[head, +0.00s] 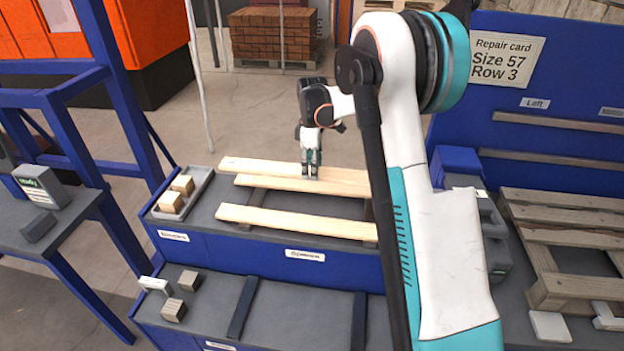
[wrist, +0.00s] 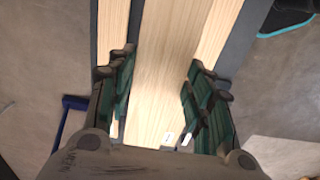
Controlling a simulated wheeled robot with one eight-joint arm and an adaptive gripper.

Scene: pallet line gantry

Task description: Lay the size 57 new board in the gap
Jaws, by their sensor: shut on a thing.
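My gripper (head: 311,170) is shut on a pale new board (head: 255,167) at the back of the middle bench. The board also runs between the fingers in the wrist view (wrist: 167,70), with a small white label near its near end, too small to read. I cannot tell whether it is lifted clear of its support. A second pale board (head: 275,184) lies just in front of it, and a third (head: 290,222) lies nearer the bench's front edge. A worn slatted pallet (head: 565,237) lies at the right, partly out of view; its gap is not clear.
A repair card (head: 505,60) reads Size 57, Row 3. A tray (head: 160,211) with wooden blocks sits at the bench's left end. Loose blocks (head: 174,309) lie on the lower bench. Blue frame posts (head: 120,85) stand at the left. My arm hides the boards' right ends.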

